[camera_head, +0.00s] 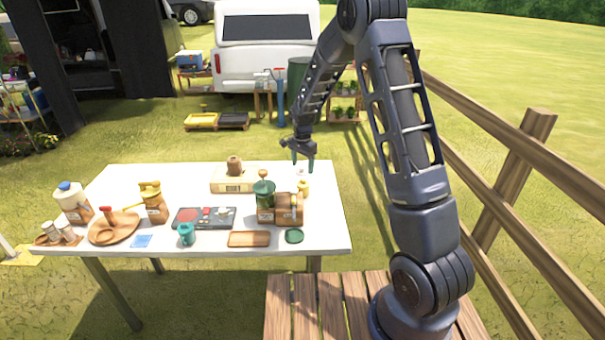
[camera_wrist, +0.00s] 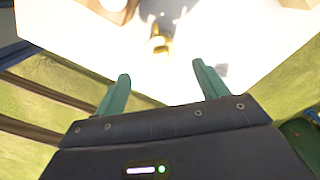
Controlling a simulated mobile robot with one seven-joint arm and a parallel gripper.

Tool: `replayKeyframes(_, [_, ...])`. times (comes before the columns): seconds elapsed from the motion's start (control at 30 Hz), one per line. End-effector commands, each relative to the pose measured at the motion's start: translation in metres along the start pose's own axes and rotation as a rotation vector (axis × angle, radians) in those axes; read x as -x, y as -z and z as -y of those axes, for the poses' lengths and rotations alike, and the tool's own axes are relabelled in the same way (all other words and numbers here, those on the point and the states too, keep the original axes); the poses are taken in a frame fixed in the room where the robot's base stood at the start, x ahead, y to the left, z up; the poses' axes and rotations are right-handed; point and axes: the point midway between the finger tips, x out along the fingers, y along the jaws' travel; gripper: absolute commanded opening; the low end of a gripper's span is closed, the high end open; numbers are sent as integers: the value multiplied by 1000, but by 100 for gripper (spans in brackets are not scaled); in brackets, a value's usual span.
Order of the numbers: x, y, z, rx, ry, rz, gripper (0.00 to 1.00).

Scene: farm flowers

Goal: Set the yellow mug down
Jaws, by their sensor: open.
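The yellow mug (camera_head: 303,188) stands on the white table (camera_head: 328,228) near its right side, behind a brown wooden box. In the wrist view the yellow mug (camera_wrist: 157,45) shows small on the glaring white tabletop, beyond my fingertips and between their lines. My gripper (camera_head: 303,165) hangs above the far right part of the table, over the mug and apart from it. In the wrist view its two green fingers (camera_wrist: 160,72) are spread with nothing between them. The mug's details are washed out by glare.
A dark green container (camera_head: 264,194) and the brown box (camera_head: 289,209) stand just in front of the mug. A pale box (camera_head: 232,182) with a brown pot is to its left. A wooden tray (camera_head: 249,239) lies at the front. A wooden fence (camera_head: 520,190) runs along the right.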

Motion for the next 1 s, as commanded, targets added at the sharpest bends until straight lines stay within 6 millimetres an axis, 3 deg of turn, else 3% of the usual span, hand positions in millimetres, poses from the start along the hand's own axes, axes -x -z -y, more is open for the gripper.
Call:
replayKeyframes(0.33, [15,1,-2,4,3,-1,72])
replayKeyframes(0.47, [37,6,-15,28,19,-6,72])
replayKeyframes(0.8, [133,16,-91,172,88,-42,72])
replayKeyframes(1.0, [180,14,-143,262,122,-75,72])
